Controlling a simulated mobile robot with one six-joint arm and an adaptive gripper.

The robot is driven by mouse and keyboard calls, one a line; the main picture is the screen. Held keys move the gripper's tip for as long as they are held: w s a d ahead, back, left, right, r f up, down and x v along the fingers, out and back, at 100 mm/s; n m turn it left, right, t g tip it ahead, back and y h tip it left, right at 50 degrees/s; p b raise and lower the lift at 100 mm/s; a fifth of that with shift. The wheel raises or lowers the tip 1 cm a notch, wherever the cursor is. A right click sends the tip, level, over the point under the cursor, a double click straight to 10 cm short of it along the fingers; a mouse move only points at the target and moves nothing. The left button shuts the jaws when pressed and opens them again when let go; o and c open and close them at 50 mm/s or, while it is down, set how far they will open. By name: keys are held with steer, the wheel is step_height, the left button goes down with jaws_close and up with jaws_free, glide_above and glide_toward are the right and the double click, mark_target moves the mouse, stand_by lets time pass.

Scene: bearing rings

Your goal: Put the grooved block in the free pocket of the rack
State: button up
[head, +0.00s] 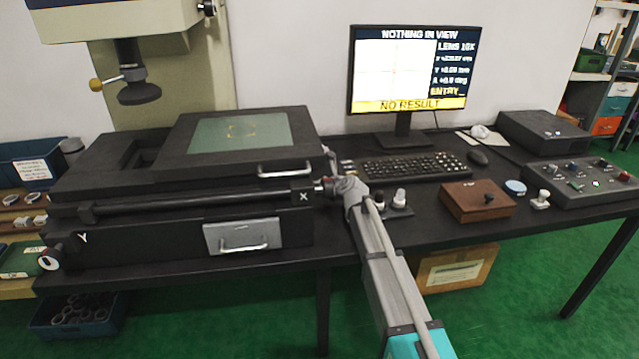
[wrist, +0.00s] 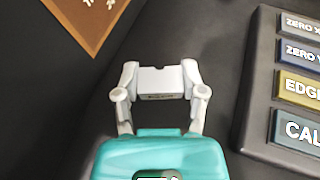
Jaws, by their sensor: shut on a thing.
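The grooved block (wrist: 160,84) is a small white block with a notch in its upper edge and a dark marking on its near face. My gripper (wrist: 160,78) is shut on it, one finger at each end, over a dark surface in the wrist view. In the head view my arm reaches to the right side of the black measuring stage, and I cannot make out the gripper or block there. A brown board (wrist: 68,18) with small pale pieces is at the wrist view's top left. I cannot tell whether it is the rack; no free pocket shows clearly.
A key panel (wrist: 262,88) stands close to the right of the gripper in the wrist view. In the head view are the stage (head: 95,180), a monitor (head: 410,70), a keyboard (head: 415,167), a brown box (head: 470,203) and a control box (head: 585,185).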

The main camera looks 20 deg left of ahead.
steer(key=o, duration=1.2)
steer(key=shift+r, duration=0.15)
steer(key=shift+s+d+r+p, duration=0.1)
steer(key=shift+s+d+p, duration=0.1)
steer(key=shift+p, duration=0.15)
steer(key=p+v, duration=0.4)
steer(key=v, duration=0.7)
steer(key=shift+d, duration=0.25)
